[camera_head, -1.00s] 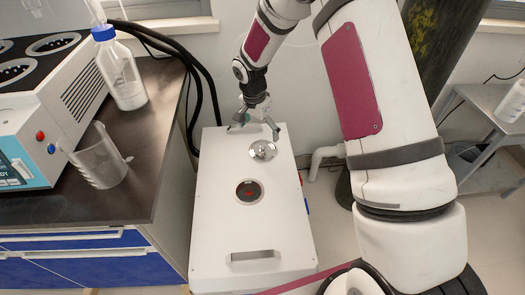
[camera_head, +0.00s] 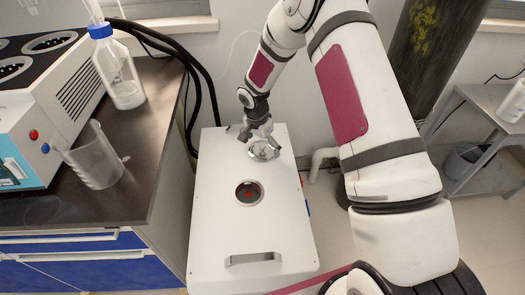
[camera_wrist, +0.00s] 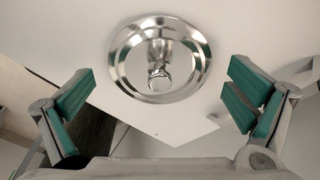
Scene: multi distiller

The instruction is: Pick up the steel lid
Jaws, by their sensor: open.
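The steel lid (camera_head: 264,151) is a round shiny disc with a small knob. It lies on top of the white box-shaped unit (camera_head: 215,235), behind the unit's round dark opening (camera_head: 249,193). In the wrist view the lid (camera_wrist: 160,58) is at the upper middle, ahead of my gripper. My gripper (camera_head: 259,136) is above the unit's far part, close to the lid. In the wrist view my gripper (camera_wrist: 160,108) is open, with its green-padded fingers wide apart and nothing between them. The gripper partly covers the lid's far side in the head view.
A dark bench (camera_head: 130,190) stands at the left with a beaker (camera_head: 95,160), a blue-capped bottle (camera_head: 120,75) and a heater-like device (camera_head: 40,110). Black hoses (camera_head: 205,90) run behind the unit. A grey cart (camera_head: 480,150) and a dark cylinder (camera_head: 430,60) stand at the right.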

